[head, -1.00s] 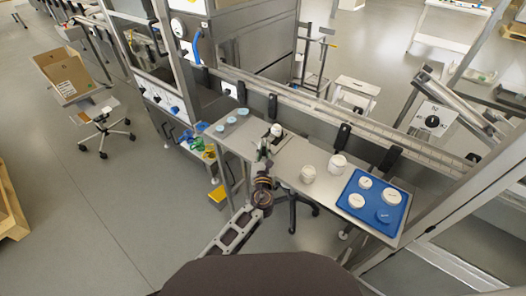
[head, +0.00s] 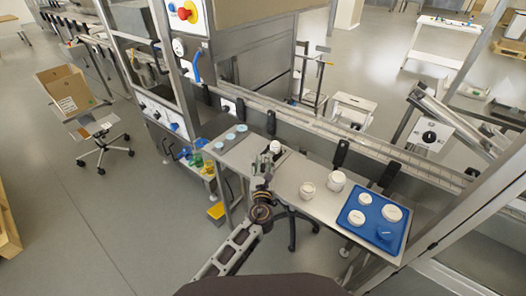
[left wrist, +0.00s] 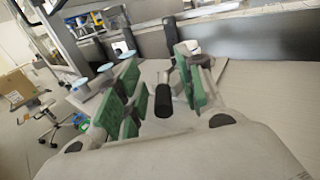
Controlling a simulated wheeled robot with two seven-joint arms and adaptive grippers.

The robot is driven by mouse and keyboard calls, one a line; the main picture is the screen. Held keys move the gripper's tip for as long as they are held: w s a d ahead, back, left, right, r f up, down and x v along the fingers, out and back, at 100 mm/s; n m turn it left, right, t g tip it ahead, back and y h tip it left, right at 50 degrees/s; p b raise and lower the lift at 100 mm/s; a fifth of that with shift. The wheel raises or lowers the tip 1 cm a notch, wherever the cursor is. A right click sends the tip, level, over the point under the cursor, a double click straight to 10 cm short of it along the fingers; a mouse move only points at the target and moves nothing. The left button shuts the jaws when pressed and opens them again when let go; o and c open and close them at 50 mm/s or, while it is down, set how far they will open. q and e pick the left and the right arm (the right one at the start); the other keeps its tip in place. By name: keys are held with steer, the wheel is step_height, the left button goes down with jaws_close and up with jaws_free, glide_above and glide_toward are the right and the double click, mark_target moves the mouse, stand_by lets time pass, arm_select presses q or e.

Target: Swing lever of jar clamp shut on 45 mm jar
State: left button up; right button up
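A small jar with a white lid (head: 275,147) stands on the steel table, at the jar clamp, whose parts are too small to tell apart in the head view. My left gripper (head: 263,164) is just in front of and to the left of this jar. In the left wrist view its green-padded fingers (left wrist: 158,88) are spread apart. A black lever handle (left wrist: 163,101) lies between them, with gaps visible on both sides. Part of a white lid (left wrist: 188,47) shows behind the right finger, which hides much of the clamp. My right gripper is in neither view.
Two white jars (head: 307,190) (head: 335,182) stand right of the clamp. A blue tray (head: 349,203) with several lids lies at the table's right end. Light-blue discs (head: 231,137) lie at the left end. A rail with black brackets (head: 341,152) runs behind.

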mark_target(263, 166)
arm_select(q)
steer(key=shift+r, duration=4.05)
